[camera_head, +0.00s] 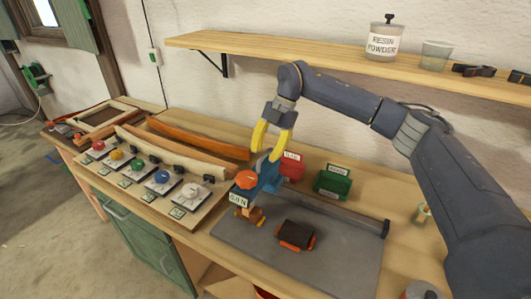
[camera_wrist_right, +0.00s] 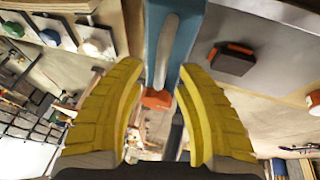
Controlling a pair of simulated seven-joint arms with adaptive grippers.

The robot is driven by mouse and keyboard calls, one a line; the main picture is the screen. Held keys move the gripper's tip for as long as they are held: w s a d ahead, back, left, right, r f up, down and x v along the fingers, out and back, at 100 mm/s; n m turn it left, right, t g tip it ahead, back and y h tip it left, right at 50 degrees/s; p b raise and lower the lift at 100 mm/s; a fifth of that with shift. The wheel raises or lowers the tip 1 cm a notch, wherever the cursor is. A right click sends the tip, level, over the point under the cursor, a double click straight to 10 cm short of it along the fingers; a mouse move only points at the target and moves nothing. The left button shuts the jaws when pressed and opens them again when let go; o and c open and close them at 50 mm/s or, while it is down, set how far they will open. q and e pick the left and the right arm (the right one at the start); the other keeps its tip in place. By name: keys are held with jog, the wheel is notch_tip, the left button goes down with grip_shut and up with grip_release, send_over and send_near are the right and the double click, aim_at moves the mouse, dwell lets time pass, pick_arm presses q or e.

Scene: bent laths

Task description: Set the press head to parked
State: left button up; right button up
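A blue device with an orange knob, which looks like the press head (camera_head: 268,176), stands at the left edge of the grey mat. A small white label (camera_head: 238,200) hangs at its front, its lettering hard to read. My right gripper (camera_head: 265,155) is just above the blue body, its yellow fingers spread. In the right wrist view, the blue body (camera_wrist_right: 187,32) with a pale bar (camera_wrist_right: 165,50) lies between and beyond the open fingers (camera_wrist_right: 160,72). An orange part (camera_wrist_right: 156,99) shows below it. I cannot tell whether the fingers touch it. My left gripper is out of view.
A panel with several coloured knobs (camera_head: 150,180) lies left, with bent orange laths (camera_head: 195,143) behind it. A black-and-orange block (camera_head: 296,235) lies on the grey mat (camera_head: 340,250). Red (camera_head: 291,170) and green (camera_head: 332,182) boxes stand behind. A shelf (camera_head: 300,52) overhangs the bench.

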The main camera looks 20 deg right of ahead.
jog(key=shift+a+f, duration=0.1)
jog(key=shift+f, duration=0.1)
grip_shut()
dwell(0.3)
dwell(0.3)
